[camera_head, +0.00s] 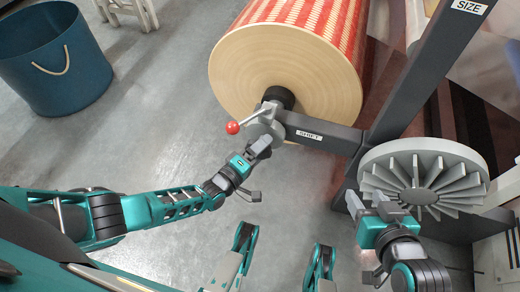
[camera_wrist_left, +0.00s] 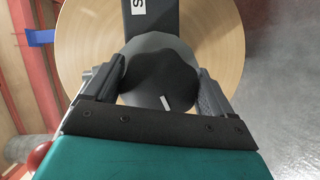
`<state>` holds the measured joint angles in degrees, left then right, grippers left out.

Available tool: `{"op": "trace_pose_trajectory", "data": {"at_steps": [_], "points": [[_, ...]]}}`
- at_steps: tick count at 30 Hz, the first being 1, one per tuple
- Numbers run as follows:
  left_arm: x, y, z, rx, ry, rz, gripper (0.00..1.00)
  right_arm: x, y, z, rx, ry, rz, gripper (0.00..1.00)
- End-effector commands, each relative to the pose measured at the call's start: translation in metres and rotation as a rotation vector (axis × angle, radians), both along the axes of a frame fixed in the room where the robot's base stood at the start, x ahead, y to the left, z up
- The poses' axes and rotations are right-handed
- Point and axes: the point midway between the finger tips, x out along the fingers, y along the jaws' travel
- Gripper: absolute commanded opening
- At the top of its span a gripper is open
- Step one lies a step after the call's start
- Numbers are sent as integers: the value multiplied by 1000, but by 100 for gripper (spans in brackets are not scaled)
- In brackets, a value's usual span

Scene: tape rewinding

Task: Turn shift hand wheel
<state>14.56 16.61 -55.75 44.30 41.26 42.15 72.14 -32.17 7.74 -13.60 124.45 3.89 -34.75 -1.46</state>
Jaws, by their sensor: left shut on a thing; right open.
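The shift hand wheel (camera_head: 262,128) is a small grey disc at the end of the dark bar labelled SHIFT. Its crank handle ends in a red ball (camera_head: 232,127), pointing left. My left gripper (camera_head: 262,143) is shut on the wheel. In the left wrist view the grey wheel (camera_wrist_left: 160,62) sits between both fingers, and the red ball (camera_wrist_left: 38,155) shows at the lower left. My right gripper (camera_head: 380,204) is open, at the lower left edge of the large finned size wheel (camera_head: 425,175); whether it touches is unclear.
A big roll with a wooden end disc (camera_head: 285,70) and red patterned wrap stands behind the shift wheel. The SHIFT bar (camera_head: 325,133) joins a dark upright post (camera_head: 415,70). A blue bucket (camera_head: 60,70) stands at the far left. The floor between is clear.

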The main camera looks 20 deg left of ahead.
Motion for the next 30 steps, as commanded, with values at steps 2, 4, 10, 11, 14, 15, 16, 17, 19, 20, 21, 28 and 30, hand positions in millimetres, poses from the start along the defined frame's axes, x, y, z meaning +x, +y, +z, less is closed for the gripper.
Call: {"op": "trace_pose_trajectory", "data": {"at_steps": [2,4,10,11,14,15,16,17,19,20,21,28,30], "points": [[1,1,0,-17,1,3,55,-1,0,-1,0,3,0,52],[1,1,0,-26,2,3,55,-2,0,-2,0,6,-1,52],[1,1,0,-35,3,4,55,-4,0,-3,0,10,-1,52],[1,1,0,-35,3,4,55,-4,0,-3,-1,11,-1,52],[1,1,0,-35,3,4,55,-4,0,-4,0,11,0,52],[1,1,0,-35,3,4,55,-4,0,-4,0,11,0,52],[1,1,0,-35,3,4,55,-4,0,-4,0,11,0,52],[1,1,0,-35,3,4,55,-4,0,-4,0,11,0,52],[1,1,0,-34,2,4,91,-4,0,-4,0,11,0,52],[1,1,0,-34,2,4,94,-4,0,-4,0,11,0,52],[1,1,0,-34,3,3,97,-4,0,-4,0,11,0,52],[0,1,0,-33,2,2,100,-4,0,-4,0,12,1,52],[0,0,0,-33,2,2,100,-4,0,-3,1,11,1,52]]}}
